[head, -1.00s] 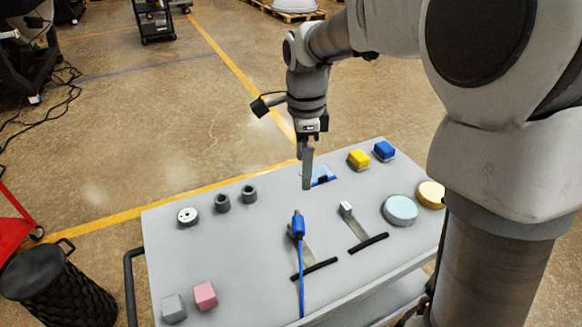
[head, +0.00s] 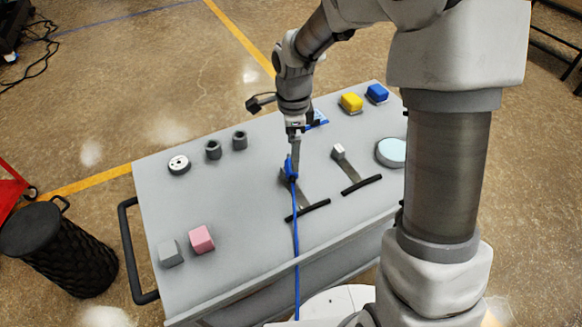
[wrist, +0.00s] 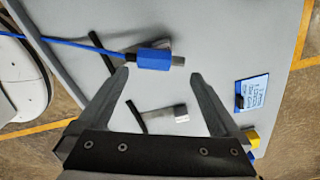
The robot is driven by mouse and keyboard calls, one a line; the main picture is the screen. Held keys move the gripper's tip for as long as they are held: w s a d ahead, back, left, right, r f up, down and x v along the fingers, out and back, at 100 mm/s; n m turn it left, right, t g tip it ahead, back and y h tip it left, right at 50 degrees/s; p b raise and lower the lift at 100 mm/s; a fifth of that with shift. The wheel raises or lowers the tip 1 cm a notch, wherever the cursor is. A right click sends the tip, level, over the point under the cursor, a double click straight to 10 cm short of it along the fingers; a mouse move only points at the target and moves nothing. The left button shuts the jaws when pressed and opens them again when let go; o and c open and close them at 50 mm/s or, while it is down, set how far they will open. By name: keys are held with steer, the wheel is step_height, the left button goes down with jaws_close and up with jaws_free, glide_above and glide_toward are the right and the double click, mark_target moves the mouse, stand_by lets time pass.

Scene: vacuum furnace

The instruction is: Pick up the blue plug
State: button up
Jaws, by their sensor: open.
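The blue plug (head: 291,168) with its blue cable (head: 296,240) sits on a small stand on the grey cart top in the head view; the cable runs over the cart's front edge. In the wrist view the blue plug (wrist: 153,59) lies just beyond the open fingertips, its metal tip pointing right and its cable running left. My gripper (head: 295,150) points down close above the plug in the head view. In the wrist view my gripper (wrist: 160,76) is open with nothing between its fingers. I cannot tell the exact height gap to the plug.
A second stand with a white block (head: 338,151) is right of the plug. Yellow (head: 351,103) and blue (head: 376,94) blocks and a light-blue disc (head: 391,153) are farther right. Grey rings (head: 213,150) stand back left; pink (head: 201,239) and grey (head: 171,253) blocks sit front left.

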step_height(320, 180, down, 4)
steer(key=shift+f, duration=0.1)
steer(key=shift+w, duration=0.1)
steer(key=c, duration=1.2)
